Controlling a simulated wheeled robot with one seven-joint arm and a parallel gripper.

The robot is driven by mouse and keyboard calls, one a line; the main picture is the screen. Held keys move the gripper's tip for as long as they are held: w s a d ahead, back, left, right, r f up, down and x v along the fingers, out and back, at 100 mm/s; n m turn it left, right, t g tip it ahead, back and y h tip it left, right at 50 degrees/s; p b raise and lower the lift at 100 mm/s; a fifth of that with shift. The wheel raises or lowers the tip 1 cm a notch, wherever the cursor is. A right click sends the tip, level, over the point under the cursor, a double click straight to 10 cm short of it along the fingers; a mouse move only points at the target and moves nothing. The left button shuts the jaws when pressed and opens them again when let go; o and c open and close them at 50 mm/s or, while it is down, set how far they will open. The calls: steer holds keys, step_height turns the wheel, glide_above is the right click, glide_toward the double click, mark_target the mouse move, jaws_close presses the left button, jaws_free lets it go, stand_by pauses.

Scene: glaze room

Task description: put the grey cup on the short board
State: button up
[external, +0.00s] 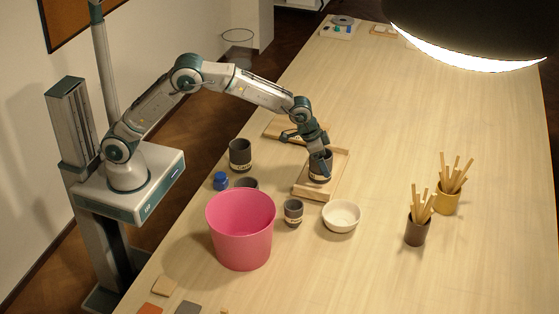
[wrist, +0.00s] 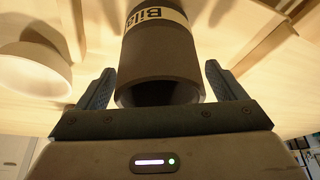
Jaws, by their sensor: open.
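A dark grey cup (external: 320,176) with a cream label stands on the near wooden board (external: 308,192), which has a raised edge. In the wrist view the cup (wrist: 160,50) is upside down in the picture, its mouth towards my gripper, with part of the label lettering readable. My gripper (external: 319,158) is at the cup's top; in the wrist view its fingers (wrist: 162,88) are spread on either side of the cup with gaps. A second wooden board (external: 275,127) lies behind, partly hidden by my arm. I cannot tell for certain which board is the short one.
Other dark cups stand left and in front: one tall (external: 240,155), one partly behind the pink bucket (external: 241,235), one small (external: 293,212). A white bowl (external: 341,216) is close to the near board. A blue jar (external: 221,181) and stick holders (external: 417,230) stand apart.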

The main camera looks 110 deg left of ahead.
steer(key=shift+r, duration=0.3)
steer(key=b+v, duration=0.2)
steer(key=v, duration=1)
steer(key=s+d+r+m+h, duration=0.1)
steer(key=s+d+r, duration=0.1)
steer(key=s+d, duration=0.5)
steer(key=s+d+r+m, duration=0.1)
steer(key=s+d, duration=0.3)
steer(key=s, duration=0.5)
steer(key=s+d+f+m, duration=0.1)
steer(key=s+d+f, duration=0.2)
steer(key=s, duration=0.7)
steer(key=s+d+f+m, duration=0.1)
steer(key=s+d+f, duration=0.2)
steer(key=s, duration=0.7)
steer(key=shift+s+d+g+h, duration=0.3)
steer(key=shift+d+g+h, duration=0.1)
steer(key=shift+d, duration=0.6)
